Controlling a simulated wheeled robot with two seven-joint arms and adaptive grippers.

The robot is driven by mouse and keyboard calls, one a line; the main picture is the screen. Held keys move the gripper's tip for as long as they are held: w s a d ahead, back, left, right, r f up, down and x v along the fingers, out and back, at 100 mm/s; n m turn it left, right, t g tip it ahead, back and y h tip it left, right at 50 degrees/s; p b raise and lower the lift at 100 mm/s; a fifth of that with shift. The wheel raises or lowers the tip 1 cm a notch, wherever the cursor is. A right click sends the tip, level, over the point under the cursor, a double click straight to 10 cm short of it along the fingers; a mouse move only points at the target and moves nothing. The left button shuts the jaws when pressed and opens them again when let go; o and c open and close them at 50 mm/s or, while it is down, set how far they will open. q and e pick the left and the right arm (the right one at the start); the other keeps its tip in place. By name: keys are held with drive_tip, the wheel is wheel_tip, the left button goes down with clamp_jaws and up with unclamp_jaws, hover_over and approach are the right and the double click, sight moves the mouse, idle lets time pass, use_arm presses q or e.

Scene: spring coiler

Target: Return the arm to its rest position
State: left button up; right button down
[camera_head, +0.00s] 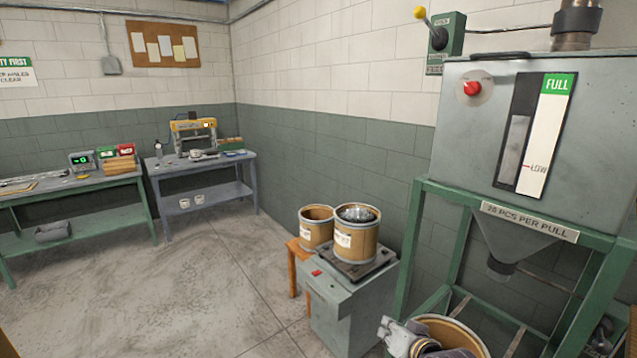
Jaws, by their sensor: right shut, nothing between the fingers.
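My right gripper (391,332) shows at the bottom edge, right of centre, with its grey fingers pointing left and shut on nothing. Part of my right arm is behind it, cut off by the lower edge. The gripper is in front of an open brown drum (468,333) below the hopper and hides part of its rim and side. I cannot tell whether they touch. My left gripper is not in view.
The grey hopper (455,140) stands in a green frame (412,235) at the right, with a lever (431,30) on the wall. Two brown drums (357,241) (317,216) stand left of it near a grey cabinet (345,310). The floor (190,300) at left is clear.

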drive_tip(key=s+d+f+n+g+h, duration=0.1)
drive_tip(key=s+d+f+n+g, duration=0.2)
drive_tip(key=s, duration=0.4)
drive_tip(key=s+f+g+h, duration=0.1)
drive_tip(key=s+f+g, duration=0.1)
drive_tip(key=s+f, duration=0.5)
drive_tip(key=s+d+f+n+g+h, duration=0.1)
drive_tip(key=s+d+f+n+g, duration=0.15)
drive_tip(key=s, duration=0.55)
wheel_tip(320, 180, down, 34)
drive_tip(key=s+g, duration=0.2)
drive_tip(key=s, duration=0.1)
drive_tip(key=s+d+f, duration=0.2)
drive_tip(key=s+f, duration=0.7)
drive_tip(key=s, duration=0.1)
drive_tip(key=s+d+f, duration=0.3)
drive_tip(key=s+f, duration=0.7)
drive_tip(key=s, duration=0.1)
drive_tip(key=shift+s+d, duration=0.15)
drive_tip(key=shift+d, duration=0.1)
drive_tip(key=shift+f+g, duration=0.1)
drive_tip(key=shift+g, duration=0.15)
drive_tip(key=c, duration=2.2)
unclamp_jaws()
